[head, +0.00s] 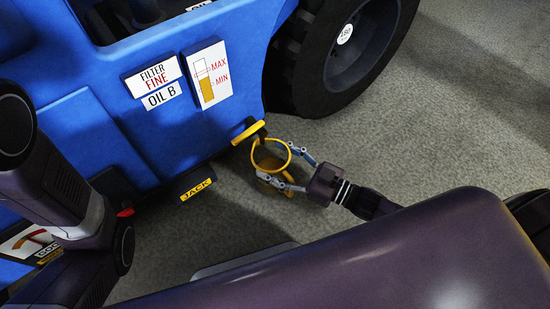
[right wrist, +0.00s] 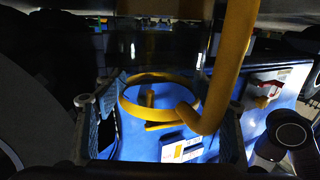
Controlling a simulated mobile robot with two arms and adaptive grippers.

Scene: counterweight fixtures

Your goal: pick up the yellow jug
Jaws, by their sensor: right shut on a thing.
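The yellow jug (head: 254,147) shows in the head view just off the lower corner of the blue machine, with a round yellow rim. Its body looks see-through. In the right wrist view its rim (right wrist: 129,92) and thick curved handle (right wrist: 236,55) are close to the camera. My right gripper (head: 277,163) comes in from the right and is shut on the jug, one finger on each side of its body. I cannot tell the height of the jug's base above the floor. My left gripper is not in view; only my left arm shows at the left.
The blue machine (head: 85,120) fills the upper left, with oil labels and a JACK tag (head: 196,190). A yellow bar (head: 249,131) sticks out at its lower edge, close to the jug. A big black tyre (head: 292,75) stands behind. Grey floor (head: 450,125) is free at right.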

